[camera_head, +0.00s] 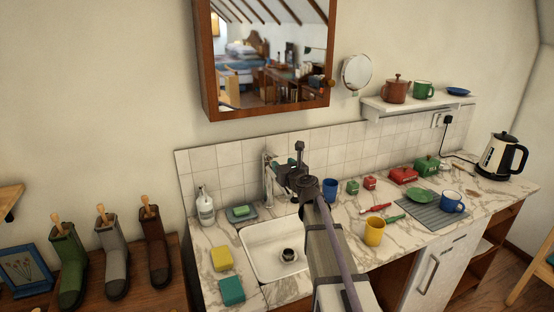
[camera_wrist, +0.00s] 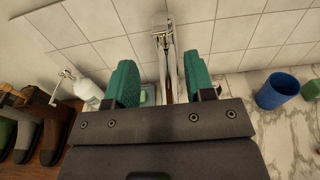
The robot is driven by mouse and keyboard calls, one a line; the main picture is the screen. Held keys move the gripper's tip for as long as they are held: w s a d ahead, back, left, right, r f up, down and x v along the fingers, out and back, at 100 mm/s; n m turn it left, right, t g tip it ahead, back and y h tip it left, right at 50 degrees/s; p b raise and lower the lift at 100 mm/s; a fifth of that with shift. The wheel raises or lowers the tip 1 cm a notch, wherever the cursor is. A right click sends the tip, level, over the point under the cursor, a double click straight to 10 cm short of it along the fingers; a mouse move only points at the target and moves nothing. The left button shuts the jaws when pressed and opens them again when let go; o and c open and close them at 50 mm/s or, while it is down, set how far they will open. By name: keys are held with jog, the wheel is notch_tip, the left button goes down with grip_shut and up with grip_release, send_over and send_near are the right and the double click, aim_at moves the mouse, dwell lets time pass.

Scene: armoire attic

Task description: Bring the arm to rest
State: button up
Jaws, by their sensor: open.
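My gripper (camera_head: 285,162) is raised above the back of the sink (camera_head: 262,262), close to the faucet (camera_head: 268,180). In the wrist view its two teal fingers (camera_wrist: 161,82) are spread apart with nothing held between them. The faucet (camera_wrist: 164,45) shows beyond the gap between the fingers; I cannot tell how near it is. My arm reaches in from the lower right and covers part of the sink's right side.
A soap bottle (camera_head: 205,206), yellow sponge (camera_head: 221,259) and teal sponge (camera_head: 231,290) are left of the sink. A blue cup (camera_head: 330,189) and yellow mug (camera_head: 374,231) stand right. A mirror cabinet (camera_head: 268,55) and shelf (camera_head: 420,106) hang above.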

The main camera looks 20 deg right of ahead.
jog(key=shift+s, duration=0.5)
jog(key=shift+a+n+y, duration=0.3)
jog(key=shift+n+y, duration=0.1)
jog(key=shift+n, duration=0.6)
jog(key=s+a+f+n+g+y, duration=0.1)
jog(key=s+a+f+n+g, duration=0.5)
jog(key=s+n, duration=0.5)
jog(key=s+a+f+n+g+y, duration=0.2)
jog(key=s+a+f+n+g, duration=0.4)
jog(key=n, duration=0.9)
jog(key=s+a+f+n+g+h, duration=0.1)
jog(key=s+f+n+g+h, duration=0.1)
jog(key=s, duration=0.6)
jog(key=s+f+n+g+h, duration=0.2)
jog(key=s+n+g, duration=0.1)
jog(key=s+n, duration=0.2)
jog(key=shift+s+a+h, duration=0.4)
jog(key=shift+s, duration=0.95)
